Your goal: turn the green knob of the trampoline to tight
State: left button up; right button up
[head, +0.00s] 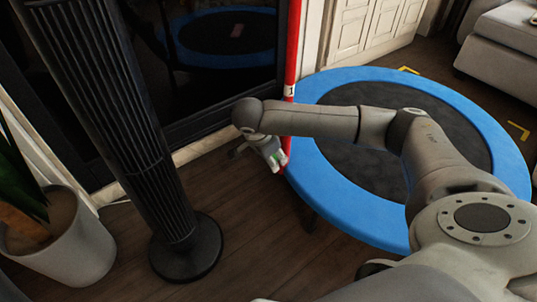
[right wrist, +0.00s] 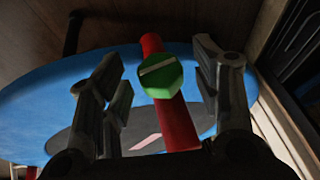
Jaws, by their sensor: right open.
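The trampoline (head: 330,185) has a blue rim and a dark mat. A red post (head: 293,45) stands at its left edge. The green knob (right wrist: 161,80) sits on the red post (right wrist: 178,125) in the right wrist view. A pale line crosses its face, slightly higher at the right end. My right gripper (head: 276,160) is at the post by the trampoline's left rim and largely hides the knob in the head view. Its fingers are open, one on each side of the knob, with visible gaps. My left gripper is not in view.
A black tower fan (head: 187,250) stands on the wood floor left of the trampoline. A potted plant (head: 75,250) is at far left. Dark glass doors (head: 220,80) lie behind. A grey sofa (head: 505,45) is at upper right. Floor between fan and trampoline is clear.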

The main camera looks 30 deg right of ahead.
jog(key=c, duration=1)
jog(key=shift+s+t, duration=0.1)
jog(key=shift+t, duration=0.5)
jog(key=shift+c, duration=0.2)
jog(key=o, duration=1)
jog(key=shift+o, duration=0.2)
jog(key=v, duration=1.2)
